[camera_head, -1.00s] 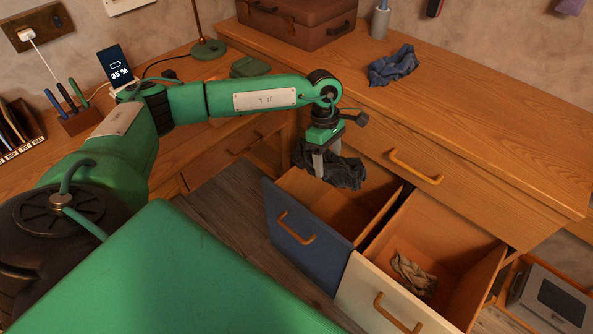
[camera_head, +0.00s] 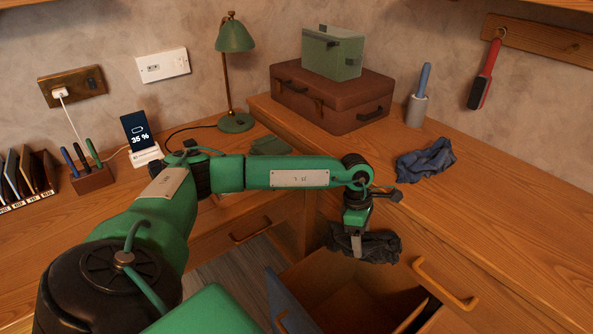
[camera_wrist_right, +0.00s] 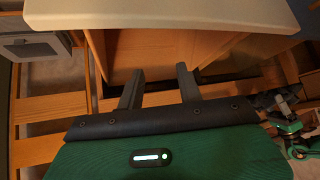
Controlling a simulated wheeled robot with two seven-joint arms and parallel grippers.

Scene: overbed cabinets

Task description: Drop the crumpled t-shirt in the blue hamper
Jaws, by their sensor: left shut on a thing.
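My left gripper (camera_head: 356,245) points down and is shut on a dark grey crumpled cloth (camera_head: 380,247). The cloth hangs bunched around the fingertips at the back of the open blue-fronted hamper drawer (camera_head: 279,297); whether it touches the drawer is unclear. A second crumpled cloth, blue-grey (camera_head: 425,160), lies on the wooden counter, apart from the gripper. My right gripper (camera_wrist_right: 158,86) is open and empty in the right wrist view, its two fingers apart in front of an open wooden drawer with a pale front (camera_wrist_right: 160,14).
A brown suitcase (camera_head: 331,98) with a green box (camera_head: 333,52) on it stands on the counter (camera_head: 490,215). A lint roller in a holder (camera_head: 417,108) is nearby. A green lamp (camera_head: 235,75) stands behind my left arm. A drawer handle (camera_head: 445,285) juts out right of the held cloth.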

